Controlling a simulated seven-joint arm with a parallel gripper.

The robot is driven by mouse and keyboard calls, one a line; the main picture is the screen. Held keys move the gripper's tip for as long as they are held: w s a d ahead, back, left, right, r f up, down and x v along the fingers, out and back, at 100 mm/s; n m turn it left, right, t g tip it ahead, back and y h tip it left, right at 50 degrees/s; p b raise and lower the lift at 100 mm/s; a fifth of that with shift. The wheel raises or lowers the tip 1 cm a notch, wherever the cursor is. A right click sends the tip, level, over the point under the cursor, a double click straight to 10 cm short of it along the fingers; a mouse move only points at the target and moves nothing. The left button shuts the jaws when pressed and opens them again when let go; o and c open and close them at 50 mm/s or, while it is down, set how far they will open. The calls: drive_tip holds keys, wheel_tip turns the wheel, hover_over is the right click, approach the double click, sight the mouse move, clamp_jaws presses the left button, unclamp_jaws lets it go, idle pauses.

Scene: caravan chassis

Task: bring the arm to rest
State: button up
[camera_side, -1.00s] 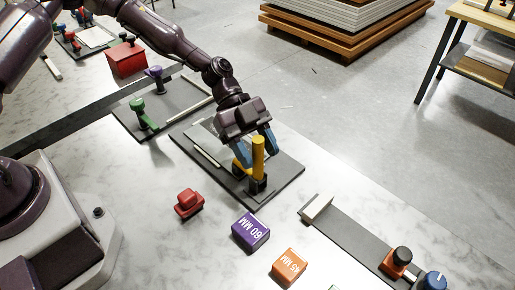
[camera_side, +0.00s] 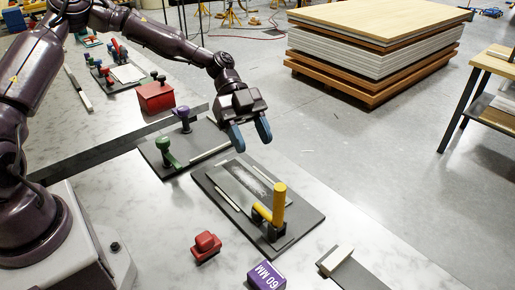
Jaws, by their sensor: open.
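My gripper (camera_side: 250,136) hangs above the table with its two blue fingers spread and nothing between them. It is above and behind a dark plate fixture (camera_side: 302,232). A yellow toggle clamp (camera_side: 278,204) stands on that plate with its handle upright, apart from my fingers. A grey sheet with a dark speckled strip (camera_side: 249,180) lies on the plate behind the clamp.
A second plate (camera_side: 152,154) with a green clamp (camera_side: 170,152) and a purple clamp (camera_side: 182,117) lies left. A red box (camera_side: 155,97) stands behind it. A red block (camera_side: 206,245) and a purple "60 MM" block (camera_side: 266,276) lie in front. Stacked boards (camera_side: 370,60) stand on the floor.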

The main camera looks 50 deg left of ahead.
idle(0.3)
drive_tip(key=s+a+n+y, duration=0.5)
drive_tip(key=s+n+y, duration=0.4)
drive_tip(key=n, duration=0.6)
drive_tip(key=s+r+n+t+y, duration=0.1)
drive_tip(key=s+r+n+t, duration=0.1)
drive_tip(key=s+r, duration=0.4)
drive_tip(key=s+r+n+t, duration=0.3)
drive_tip(key=s+r+t, duration=0.2)
drive_tip(key=r, duration=0.6)
drive_tip(key=shift+s+a+t+y, duration=0.3)
drive_tip(key=shift+s+a+y, duration=0.1)
drive_tip(key=shift+s, duration=0.1)
